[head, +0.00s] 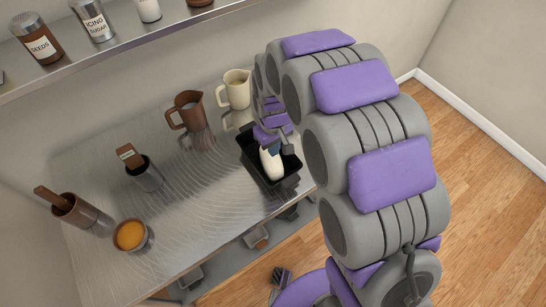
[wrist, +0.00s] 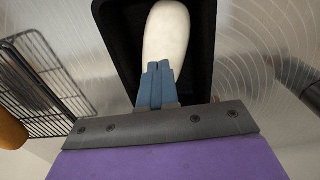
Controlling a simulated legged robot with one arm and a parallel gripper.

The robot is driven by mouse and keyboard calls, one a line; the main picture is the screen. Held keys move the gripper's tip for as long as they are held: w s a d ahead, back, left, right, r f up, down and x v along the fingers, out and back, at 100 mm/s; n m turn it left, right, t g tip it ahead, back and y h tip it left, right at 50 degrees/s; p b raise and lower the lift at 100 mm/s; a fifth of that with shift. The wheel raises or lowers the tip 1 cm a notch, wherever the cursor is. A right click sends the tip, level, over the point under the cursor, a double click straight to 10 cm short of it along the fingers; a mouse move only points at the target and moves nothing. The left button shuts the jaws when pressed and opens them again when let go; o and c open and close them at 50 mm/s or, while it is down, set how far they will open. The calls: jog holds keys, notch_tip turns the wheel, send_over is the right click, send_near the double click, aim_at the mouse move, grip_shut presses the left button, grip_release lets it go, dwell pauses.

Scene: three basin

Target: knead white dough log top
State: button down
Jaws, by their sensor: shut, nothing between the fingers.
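The white dough log (head: 271,163) lies in a black rectangular pan (head: 291,181) on the metal table. In the wrist view the dough (wrist: 167,33) runs lengthwise in the dark pan (wrist: 127,16), with its near end behind my fingers. My gripper (wrist: 158,68) is shut and empty, its blue fingers together over the near end of the dough. In the head view my gripper (head: 273,147) is small and partly hidden by my arm. I cannot tell whether the fingertips touch the dough.
A brown pitcher (head: 189,111) and a cream pitcher (head: 235,90) stand behind the pan. A wire rack (wrist: 40,80) shows in the wrist view. A shelf (head: 120,47) with jars runs above.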

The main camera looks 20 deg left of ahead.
jog(key=shift+f, duration=0.15)
jog(key=shift+f, duration=1.65)
dwell(0.6)
jog(key=shift+r+p, duration=0.75)
jog(key=shift+r, duration=0.8)
jog(key=shift+f, duration=0.3)
jog(key=shift+f, duration=1.4)
